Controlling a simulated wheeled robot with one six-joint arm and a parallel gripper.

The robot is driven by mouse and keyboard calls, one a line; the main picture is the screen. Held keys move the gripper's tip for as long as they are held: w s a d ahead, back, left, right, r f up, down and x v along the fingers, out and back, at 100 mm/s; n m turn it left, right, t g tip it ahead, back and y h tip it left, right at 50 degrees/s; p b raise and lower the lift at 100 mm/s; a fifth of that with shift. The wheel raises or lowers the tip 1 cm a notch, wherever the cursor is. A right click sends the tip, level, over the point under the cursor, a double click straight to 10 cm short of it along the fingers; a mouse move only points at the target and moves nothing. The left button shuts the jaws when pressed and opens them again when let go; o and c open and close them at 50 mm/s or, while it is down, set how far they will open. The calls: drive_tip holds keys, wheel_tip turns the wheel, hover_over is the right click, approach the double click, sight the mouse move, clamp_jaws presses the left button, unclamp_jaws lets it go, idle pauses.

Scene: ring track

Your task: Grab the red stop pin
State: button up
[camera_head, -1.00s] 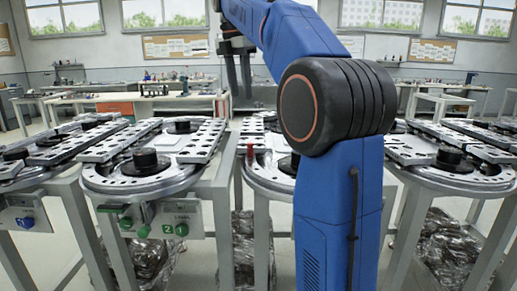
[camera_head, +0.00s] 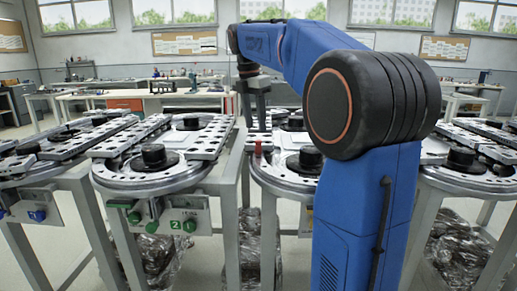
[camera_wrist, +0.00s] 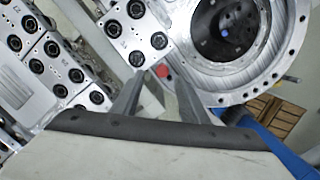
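The red stop pin (camera_head: 258,147) stands upright at the left edge of the round track station in the middle of the head view. My gripper (camera_head: 257,126) points down just above the pin, with its two fingers apart. In the wrist view the red pin (camera_wrist: 162,71) shows as a small red spot at the ends of the fingers (camera_wrist: 153,77). The gripper looks open and empty. I cannot tell whether a finger touches the pin.
A perforated metal plate (camera_wrist: 135,30) and a ring with a dark hub (camera_wrist: 228,28) lie close to the fingers in the wrist view. Another round station with a black knob (camera_head: 153,155) stands to the left, with a gap between the stations.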

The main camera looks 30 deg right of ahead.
sight(258, 140)
drive_tip(key=shift+s+d+f, duration=0.1)
drive_tip(key=shift+d+f, duration=0.1)
drive_tip(key=shift+f, duration=1.1)
drive_tip(key=shift+s+d+f, duration=0.1)
drive_tip(key=shift+d+f, duration=0.1)
drive_tip(key=shift+f, duration=1.1)
drive_tip(key=shift+c, duration=0.6)
clamp_jaws()
